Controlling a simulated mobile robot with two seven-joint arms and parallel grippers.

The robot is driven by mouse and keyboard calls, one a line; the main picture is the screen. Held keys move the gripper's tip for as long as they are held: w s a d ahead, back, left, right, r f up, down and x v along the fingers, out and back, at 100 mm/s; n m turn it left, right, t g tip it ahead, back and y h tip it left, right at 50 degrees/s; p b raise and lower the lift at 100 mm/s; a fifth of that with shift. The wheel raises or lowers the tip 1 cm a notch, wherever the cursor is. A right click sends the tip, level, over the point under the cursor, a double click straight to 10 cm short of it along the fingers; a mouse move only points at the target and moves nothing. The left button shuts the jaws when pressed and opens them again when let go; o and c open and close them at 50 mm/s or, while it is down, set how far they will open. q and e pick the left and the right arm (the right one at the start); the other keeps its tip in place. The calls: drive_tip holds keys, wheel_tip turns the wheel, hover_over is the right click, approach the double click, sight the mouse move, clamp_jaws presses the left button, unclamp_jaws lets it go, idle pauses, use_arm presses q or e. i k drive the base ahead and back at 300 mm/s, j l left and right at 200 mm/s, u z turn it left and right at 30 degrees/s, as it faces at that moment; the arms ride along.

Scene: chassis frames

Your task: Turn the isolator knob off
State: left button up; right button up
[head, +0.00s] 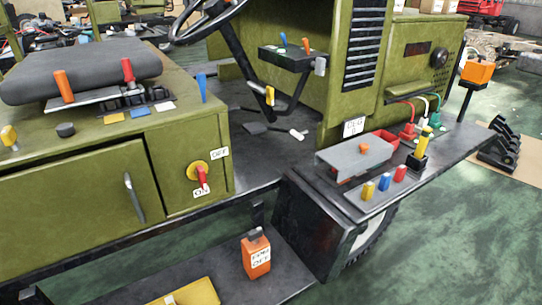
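The isolator knob (201,175) is a red handle on a round yellow plate (191,170). It is mounted on the front face of the green cabinet (180,145), near its right edge. The red handle points down, towards a white ON label (201,192). A white OFF label (220,153) is at the upper right of the plate. Neither of my grippers can be made out in the head view, and nothing is seen touching the knob.
Left of the knob is a door with a silver handle (134,198). Several coloured levers stand on the cabinet top by the grey seat (80,68). Below, an orange container (256,254) stands on a dark step (210,278). The space before the knob looks clear.

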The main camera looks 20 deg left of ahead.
sight(201, 172)
drive_tip(key=u, duration=0.95)
